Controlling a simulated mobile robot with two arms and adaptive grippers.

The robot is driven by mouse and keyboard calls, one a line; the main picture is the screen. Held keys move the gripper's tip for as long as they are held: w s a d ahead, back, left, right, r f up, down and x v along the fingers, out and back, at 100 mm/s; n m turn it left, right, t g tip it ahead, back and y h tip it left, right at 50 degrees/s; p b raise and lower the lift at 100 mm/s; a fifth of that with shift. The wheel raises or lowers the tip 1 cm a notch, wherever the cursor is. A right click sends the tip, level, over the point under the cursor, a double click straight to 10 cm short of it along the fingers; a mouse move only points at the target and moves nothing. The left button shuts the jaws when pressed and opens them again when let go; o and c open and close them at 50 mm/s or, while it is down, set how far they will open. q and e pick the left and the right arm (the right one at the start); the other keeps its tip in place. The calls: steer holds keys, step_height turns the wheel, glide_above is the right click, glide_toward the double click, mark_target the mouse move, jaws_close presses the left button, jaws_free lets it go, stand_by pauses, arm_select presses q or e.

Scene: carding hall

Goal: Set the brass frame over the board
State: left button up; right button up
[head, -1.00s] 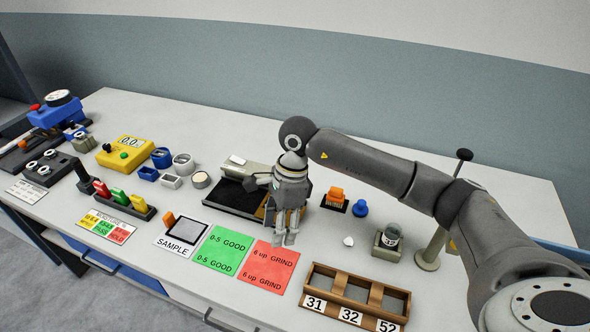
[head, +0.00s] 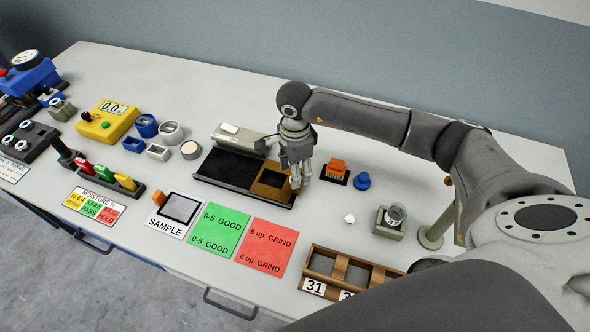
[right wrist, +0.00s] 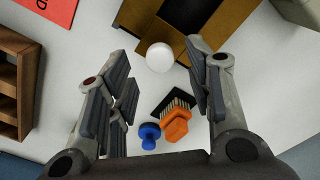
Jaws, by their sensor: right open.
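The brass frame (head: 271,187), a flat brownish-gold rectangle with a dark opening, lies at the right end of a long black tray (head: 224,182) in the head view. Its edge also shows at the top of the right wrist view (right wrist: 233,22). A pale round knob (right wrist: 160,57) appears at the frame's edge between my right fingers. My right gripper (head: 300,183) is open beside the frame's right edge; contact cannot be told. My left gripper is out of view.
An orange brush (head: 337,169) and blue knob (head: 362,181) stand right of my gripper. A wooden compartment tray (head: 311,287) is in front, partly hidden by my arm. Green (head: 218,229) and red (head: 265,247) cards lie between. The table's back strip is clear.

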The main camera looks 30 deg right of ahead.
steer(key=shift+f, duration=1.2)
jaws_close()
